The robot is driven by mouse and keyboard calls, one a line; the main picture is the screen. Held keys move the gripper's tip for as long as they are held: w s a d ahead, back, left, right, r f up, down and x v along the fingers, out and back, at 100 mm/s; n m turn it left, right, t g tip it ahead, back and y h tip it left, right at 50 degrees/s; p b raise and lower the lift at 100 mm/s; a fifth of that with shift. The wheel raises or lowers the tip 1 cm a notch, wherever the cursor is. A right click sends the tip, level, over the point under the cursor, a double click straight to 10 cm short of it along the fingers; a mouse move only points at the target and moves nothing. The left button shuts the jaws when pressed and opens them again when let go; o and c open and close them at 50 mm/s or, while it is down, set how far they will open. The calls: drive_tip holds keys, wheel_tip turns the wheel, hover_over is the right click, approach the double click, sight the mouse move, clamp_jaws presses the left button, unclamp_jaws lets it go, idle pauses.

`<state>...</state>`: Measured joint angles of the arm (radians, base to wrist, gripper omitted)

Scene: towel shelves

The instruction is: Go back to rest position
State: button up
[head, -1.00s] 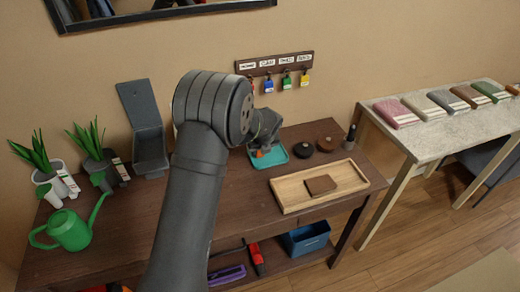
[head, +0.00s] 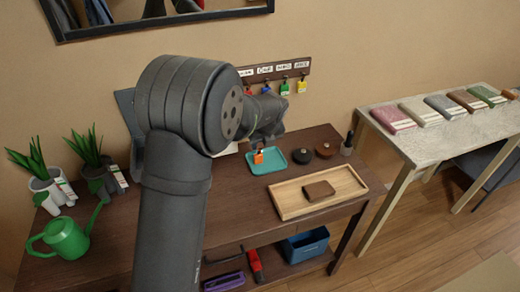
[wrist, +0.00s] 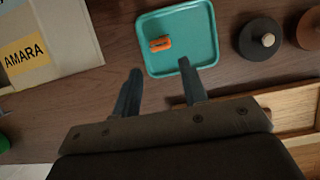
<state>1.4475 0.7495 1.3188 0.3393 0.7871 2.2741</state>
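My gripper (wrist: 159,80) is open in the wrist view, its two dark fingers apart with nothing between them. It hangs above the front edge of a teal tray (wrist: 206,50) on the dark wooden table. A small orange item (wrist: 160,43) lies on the tray, beyond the fingertips and apart from them. In the head view, my arm stands large in the foreground and bends right towards the table. The tray (head: 290,166) and the orange item (head: 259,157) show just below my wrist. My fingertips cannot be made out there.
A light wooden tray (head: 284,203) with a brown block lies to the right. Two round dark lidded items (head: 302,155) stand behind it. Hooks with coloured tags (head: 284,88) hang on the wall. Plants and a green watering can (head: 66,238) stand left. Folded towels (head: 393,119) lie on another table.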

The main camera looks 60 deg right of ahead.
sight(258, 155)
drive_tip(key=shift+v, duration=0.8)
drive_tip(key=shift+f, duration=0.1)
drive_tip(key=x, duration=1.2)
drive_tip(key=shift+w+f, duration=0.1)
drive_tip(key=shift+f, duration=0.2)
wheel_tip(258, 155, up, 3)
drive_tip(key=shift+r, duration=0.85)
